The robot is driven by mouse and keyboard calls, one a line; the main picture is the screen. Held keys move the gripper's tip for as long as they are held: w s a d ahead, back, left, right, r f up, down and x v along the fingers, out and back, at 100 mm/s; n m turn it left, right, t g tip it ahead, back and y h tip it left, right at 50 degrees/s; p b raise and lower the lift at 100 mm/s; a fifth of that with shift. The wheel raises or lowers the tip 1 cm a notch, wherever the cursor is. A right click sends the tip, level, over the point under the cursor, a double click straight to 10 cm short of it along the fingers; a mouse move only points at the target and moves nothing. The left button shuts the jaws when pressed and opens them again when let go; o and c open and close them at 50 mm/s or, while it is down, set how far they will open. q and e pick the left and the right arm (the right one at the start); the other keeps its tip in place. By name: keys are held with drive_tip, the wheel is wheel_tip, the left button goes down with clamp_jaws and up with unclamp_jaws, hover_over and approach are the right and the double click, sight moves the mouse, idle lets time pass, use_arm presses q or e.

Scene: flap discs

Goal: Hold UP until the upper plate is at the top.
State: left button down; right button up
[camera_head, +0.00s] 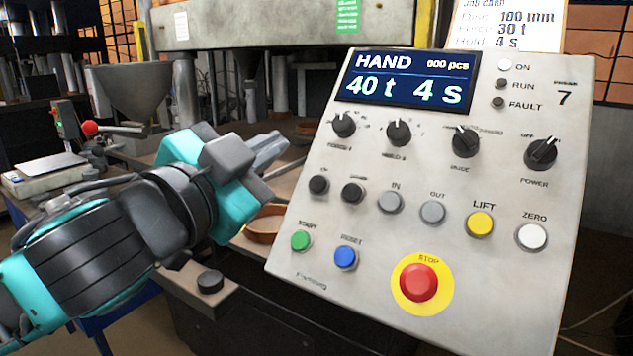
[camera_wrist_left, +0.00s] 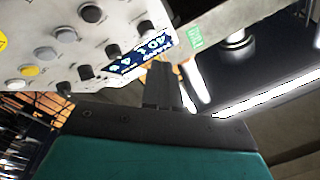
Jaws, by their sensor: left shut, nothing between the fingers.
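The control panel (camera_head: 300,262) fills the right half of the head view. Its display (camera_head: 405,80) reads HAND, 40 t, 4 s, 000 pcs. A black button (camera_head: 318,184) at the left end of the middle row has a tiny label, apparently UP. A second black button (camera_head: 353,193) sits beside it. My left gripper (camera_head: 272,150) is shut and empty, left of the panel and apart from the buttons. Its closed fingers (camera_wrist_left: 164,85) show in the left wrist view. The press stands behind; I cannot tell its upper plate's height. My right gripper is not in view.
A red STOP button (camera_head: 418,282) on yellow sits low on the panel. Green START (camera_head: 300,240) and blue RESET (camera_head: 345,257) are below the black buttons. A job card (camera_head: 510,25) stands behind. A grey hopper (camera_head: 128,90) and a scale (camera_head: 50,167) are at left.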

sight(318, 184)
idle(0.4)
use_arm(q)
drive_tip(key=w+d+f+b, duration=0.2)
drive_tip(key=w+f+b, duration=0.1)
drive_tip(key=w+d+f+b, duration=0.1)
drive_tip(key=shift+w+d+f+b, duration=0.1)
drive_tip(key=shift+w+f+b, duration=0.1)
drive_tip(key=shift+f+b, duration=0.2)
drive_tip(key=shift+w+d+f, duration=0.3)
drive_tip(key=shift+w, duration=0.1)
drive_tip(key=shift+w+f, duration=0.1)
drive_tip(key=shift+w, duration=0.05)
idle(0.6)
drive_tip(key=shift+d, duration=0.1)
idle(0.9)
drive_tip(key=shift+w+d+f+b, duration=0.2)
drive_tip(key=shift+w+f+b, duration=0.05)
drive_tip(key=shift+f+b, duration=0.05)
